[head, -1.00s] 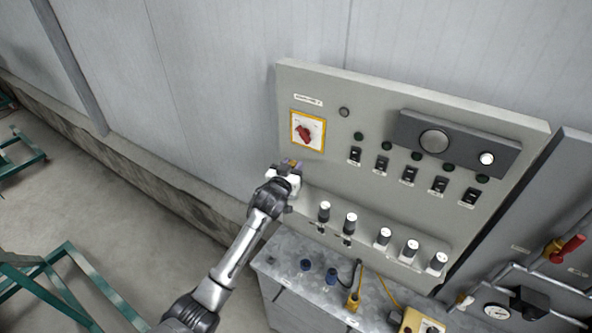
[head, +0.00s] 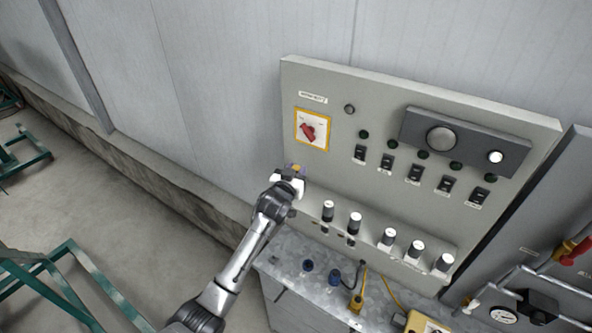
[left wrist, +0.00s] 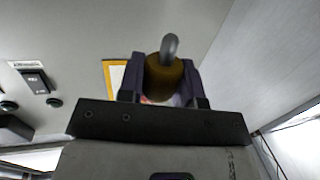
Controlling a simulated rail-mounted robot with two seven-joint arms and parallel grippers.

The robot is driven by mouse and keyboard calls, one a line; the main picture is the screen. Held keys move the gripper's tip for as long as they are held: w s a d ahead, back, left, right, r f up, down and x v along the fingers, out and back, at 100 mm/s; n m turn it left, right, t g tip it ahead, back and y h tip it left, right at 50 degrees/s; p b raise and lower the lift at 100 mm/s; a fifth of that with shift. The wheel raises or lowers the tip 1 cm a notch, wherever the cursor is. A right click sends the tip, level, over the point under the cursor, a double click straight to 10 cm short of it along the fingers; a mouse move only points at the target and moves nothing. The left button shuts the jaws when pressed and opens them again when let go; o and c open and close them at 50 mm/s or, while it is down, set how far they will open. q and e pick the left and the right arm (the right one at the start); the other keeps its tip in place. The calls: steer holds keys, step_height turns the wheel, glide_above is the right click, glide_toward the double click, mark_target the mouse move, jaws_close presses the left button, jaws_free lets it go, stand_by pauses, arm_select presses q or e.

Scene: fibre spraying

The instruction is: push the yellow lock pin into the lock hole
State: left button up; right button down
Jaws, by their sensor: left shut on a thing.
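The yellow lock pin (left wrist: 165,78) is a brownish-yellow cylinder with a grey bent metal piece on top. It sits between the two dark fingers of my left gripper (left wrist: 160,80), which is shut on it. In the head view the left gripper (head: 295,170) is at the left edge of the grey control panel (head: 375,105), with a small bit of the yellow pin (head: 296,167) showing. The red rotary switch (head: 309,132) on its yellow-framed plate is above and slightly right of the gripper. I cannot make out the lock hole. My right gripper is not in view.
Black switches (head: 415,173) and a row of white-capped knobs (head: 355,222) are on the panel to the right. A metal ledge (head: 318,291) below carries blue and yellow connectors. Pipes and a gauge are at the lower right. The wall left of the panel is bare.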

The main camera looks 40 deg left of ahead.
arm_select(q)
steer(key=shift+f+b, duration=0.9)
steer(key=shift+f, duration=0.8)
steer(key=shift+p, duration=0.35)
stand_by(0.5)
steer(key=shift+f+b, duration=1.1)
steer(key=shift+f, duration=0.55)
steer(key=o, duration=1)
steer(key=b+v, duration=0.2)
steer(key=v, duration=1.1)
steer(key=shift+s, duration=0.45)
steer(key=shift+d+r, duration=0.1)
steer(key=shift+d, duration=0.05)
